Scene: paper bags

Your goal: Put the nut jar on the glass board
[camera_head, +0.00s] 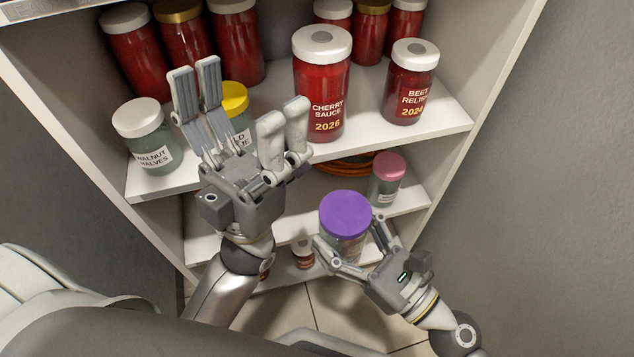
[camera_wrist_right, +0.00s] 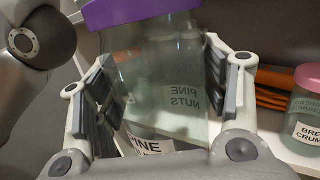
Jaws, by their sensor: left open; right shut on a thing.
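A clear jar with a purple lid (camera_head: 346,213) is in my right gripper (camera_head: 360,246), in front of the lower shelves. In the right wrist view, the jar (camera_wrist_right: 158,75) carries PINE NUTS lettering, and the fingers (camera_wrist_right: 165,95) close on its two sides. The jar looks nearly upright and appears empty or pale inside. Another nut jar, white-lidded and labelled WALNUT HALVES (camera_head: 147,135), stands at the left of the upper shelf. My left gripper (camera_head: 243,100) is open and empty, in front of a yellow-lidded jar (camera_head: 235,99). I cannot make out a glass board.
The upper shelf (camera_head: 440,125) holds a CHERRY SAUCE jar (camera_head: 321,90), a BEET RELISH jar (camera_head: 410,85) and several red jars behind. A pink-lidded jar (camera_head: 387,178) and orange stacked items (camera_head: 345,166) are on the shelf below. Cabinet sides bound the shelves.

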